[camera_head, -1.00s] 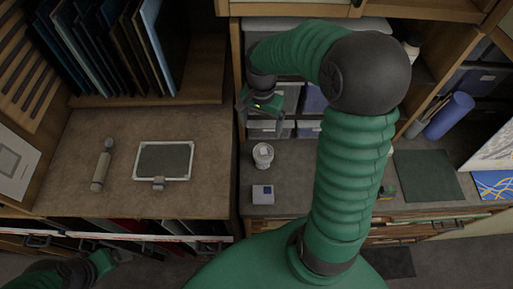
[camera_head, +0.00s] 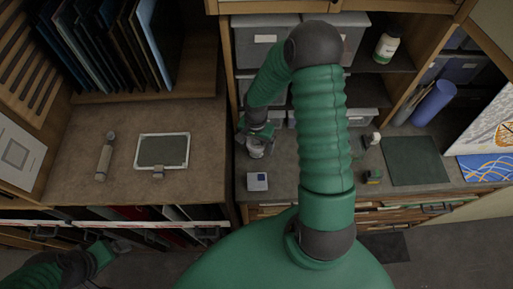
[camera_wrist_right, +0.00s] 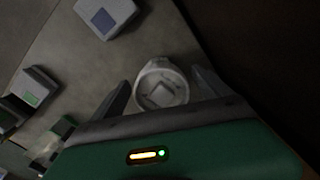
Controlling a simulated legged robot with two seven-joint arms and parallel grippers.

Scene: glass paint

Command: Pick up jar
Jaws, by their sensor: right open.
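In the right wrist view the jar (camera_wrist_right: 161,84) stands between my two dark fingers, seen from above. My right gripper (camera_head: 257,138) is open around the jar's top and partly hides it in the head view. In the wrist view my right gripper (camera_wrist_right: 163,92) has a gap to the jar on each side. My left gripper (camera_head: 118,247) is low at the left, away from the jar; its jaws are too small to read.
A small white box (camera_head: 257,181) stands in front of the jar and shows in the wrist view (camera_wrist_right: 105,14). Storage bins (camera_head: 268,47) fill the shelf behind. A wooden partition lies close left. A green mat (camera_head: 416,160) and blue roll (camera_head: 434,102) are to the right.

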